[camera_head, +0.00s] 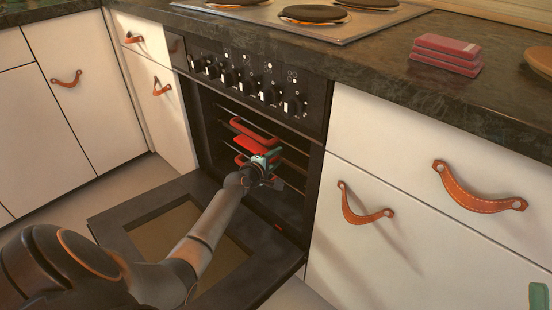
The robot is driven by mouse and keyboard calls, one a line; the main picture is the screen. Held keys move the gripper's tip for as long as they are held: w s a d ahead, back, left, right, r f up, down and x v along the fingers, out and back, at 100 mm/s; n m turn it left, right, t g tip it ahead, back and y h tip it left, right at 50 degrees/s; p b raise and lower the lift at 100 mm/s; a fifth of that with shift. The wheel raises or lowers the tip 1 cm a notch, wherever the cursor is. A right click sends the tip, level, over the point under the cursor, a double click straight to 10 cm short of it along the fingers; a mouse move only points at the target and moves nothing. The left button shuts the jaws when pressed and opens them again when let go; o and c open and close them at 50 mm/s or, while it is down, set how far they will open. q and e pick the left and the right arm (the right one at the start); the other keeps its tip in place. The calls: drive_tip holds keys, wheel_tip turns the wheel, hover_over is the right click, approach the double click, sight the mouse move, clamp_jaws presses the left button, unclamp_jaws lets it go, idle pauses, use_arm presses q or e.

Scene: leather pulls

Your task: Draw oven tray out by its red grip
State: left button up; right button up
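The oven (205,110) stands open, its dark door (115,222) folded down in front. Inside, a curved red bar grip (252,132) shows high up, with a flat red piece (248,146) just below it. A green piece (538,297) at the lower right edge may be my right gripper.
Oven knobs (240,82) line the panel above the opening. White cupboards with leather pulls (365,205) flank the oven. The dark counter (400,75) carries a hob (300,14) and red blocks (446,52). The lowered door lies beneath my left arm.

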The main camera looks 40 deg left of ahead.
use_arm(q)
clamp_jaws()
drive_tip(key=shift+f, duration=0.1)
idle(0.9)
